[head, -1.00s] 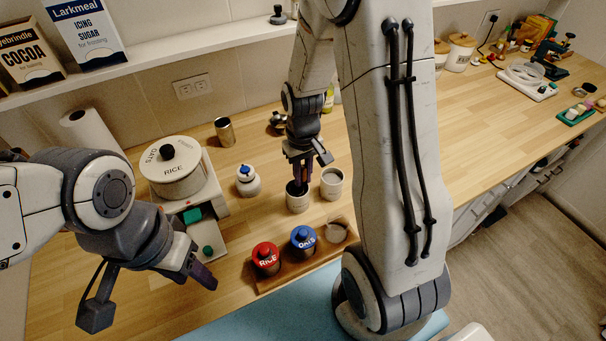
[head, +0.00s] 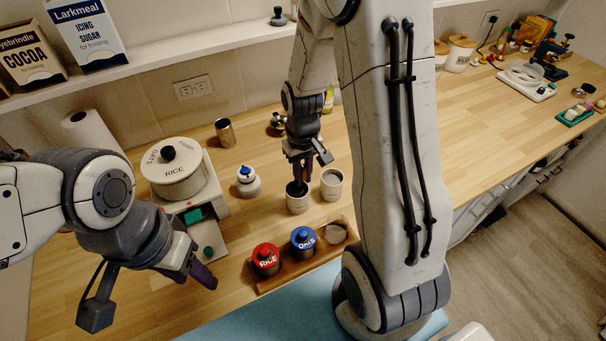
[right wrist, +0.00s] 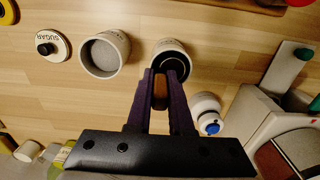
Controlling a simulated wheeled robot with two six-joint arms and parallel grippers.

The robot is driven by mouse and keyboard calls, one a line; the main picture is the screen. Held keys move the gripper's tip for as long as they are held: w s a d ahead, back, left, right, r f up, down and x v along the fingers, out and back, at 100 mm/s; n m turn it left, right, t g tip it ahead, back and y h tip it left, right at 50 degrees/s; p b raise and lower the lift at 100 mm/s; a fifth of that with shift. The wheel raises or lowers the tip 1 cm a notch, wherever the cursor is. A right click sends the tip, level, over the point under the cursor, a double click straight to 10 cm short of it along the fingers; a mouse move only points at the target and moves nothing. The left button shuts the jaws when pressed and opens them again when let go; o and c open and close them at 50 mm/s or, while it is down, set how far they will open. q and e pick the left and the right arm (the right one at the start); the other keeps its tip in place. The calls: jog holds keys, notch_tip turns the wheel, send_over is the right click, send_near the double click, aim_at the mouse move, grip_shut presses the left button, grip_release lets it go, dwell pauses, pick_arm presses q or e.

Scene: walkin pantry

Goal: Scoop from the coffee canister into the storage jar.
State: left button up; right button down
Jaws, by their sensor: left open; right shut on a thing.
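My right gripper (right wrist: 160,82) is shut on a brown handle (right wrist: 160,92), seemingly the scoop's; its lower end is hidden. The gripper points down into an open pale canister (head: 297,203) with a dark inside, which looks like the coffee canister; its rim also shows in the right wrist view (right wrist: 156,47). A second open canister (head: 331,187) with pale contents stands beside it. An open glass jar (head: 336,232), probably the storage jar, stands in the wooden tray (head: 285,279). My left gripper (head: 195,275) is open and empty at the left.
Red-lidded RICE (head: 266,261) and blue-lidded OATS (head: 303,240) jars share the tray. A small white jar with a blue knob (head: 247,181) and a scale carrying a large RICE/OATS pot (head: 178,172) stand left of the canisters. A SUGAR lid (right wrist: 53,45) lies on the counter.

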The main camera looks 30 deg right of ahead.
aim_at(303, 166)
jog(key=shift+r+p, duration=2.55)
jog(key=shift+r, duration=0.45)
